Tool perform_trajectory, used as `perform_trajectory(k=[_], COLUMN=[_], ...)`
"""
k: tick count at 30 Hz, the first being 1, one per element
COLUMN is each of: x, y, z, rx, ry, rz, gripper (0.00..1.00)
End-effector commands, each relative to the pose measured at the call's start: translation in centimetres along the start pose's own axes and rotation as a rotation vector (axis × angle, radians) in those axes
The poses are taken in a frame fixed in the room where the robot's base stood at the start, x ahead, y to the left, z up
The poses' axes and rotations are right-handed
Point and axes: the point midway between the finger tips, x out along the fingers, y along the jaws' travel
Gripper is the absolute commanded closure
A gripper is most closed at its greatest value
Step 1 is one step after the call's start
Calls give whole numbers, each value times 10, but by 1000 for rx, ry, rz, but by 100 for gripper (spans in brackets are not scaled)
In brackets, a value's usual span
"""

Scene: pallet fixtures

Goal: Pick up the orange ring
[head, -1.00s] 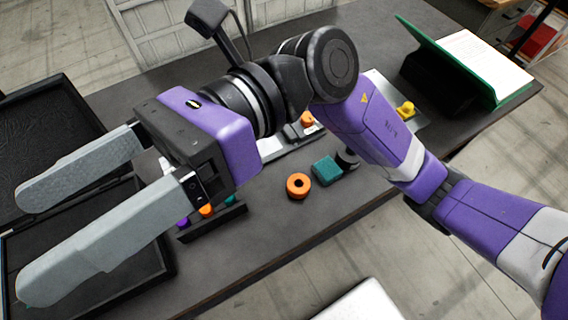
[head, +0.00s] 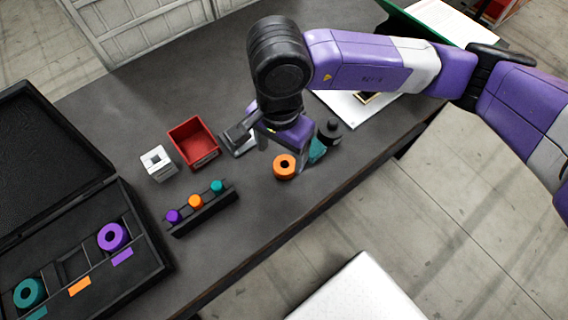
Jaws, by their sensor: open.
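The orange ring (head: 284,167) lies flat on the dark table in the head view, right of the middle and towards the front edge. My gripper (head: 268,150) is low over the table just behind and beside the ring. One grey finger shows at its left and the other at its right, partly behind the ring. The jaws are apart and hold nothing that I can see. I cannot tell whether a finger touches the ring.
A teal block (head: 318,149) and a black cylinder (head: 331,130) stand close right of the ring. A black rack (head: 205,212) holds purple, orange and teal pegs. A red bin (head: 194,144), a white block (head: 158,163) and an open black case (head: 150,250) with purple and teal rings are left.

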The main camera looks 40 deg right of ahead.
Motion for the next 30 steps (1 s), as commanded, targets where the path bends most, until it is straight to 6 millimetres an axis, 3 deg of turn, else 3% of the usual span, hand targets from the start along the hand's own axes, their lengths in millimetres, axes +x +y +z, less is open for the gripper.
perform_trajectory(k=[18, 26, 30], x=[63, 66, 66], y=[4, 4, 4], z=[-4, -5, -5], rx=[5, 3, 3], ry=[-6, -4, -4], rz=[2, 0, 0], gripper=[26, 26, 52])
